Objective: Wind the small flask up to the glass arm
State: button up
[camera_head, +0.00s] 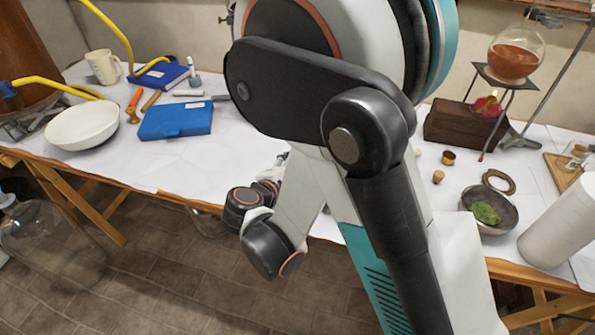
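I cannot make out a separate small flask on a winding support or the glass arm. My own arm covers the middle of the table and may hide them. My gripper's fingers do not show clearly; the arm's bent links fill the centre and hang over the table's front edge.
A dark wooden block (455,125), a bowl with green matter (487,212) and a white cylinder (560,225) stand at right. At left are a white bowl (83,125), blue case (176,120), mug (102,67) and yellow hoses. A large glass vessel (50,240) stands on the floor.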

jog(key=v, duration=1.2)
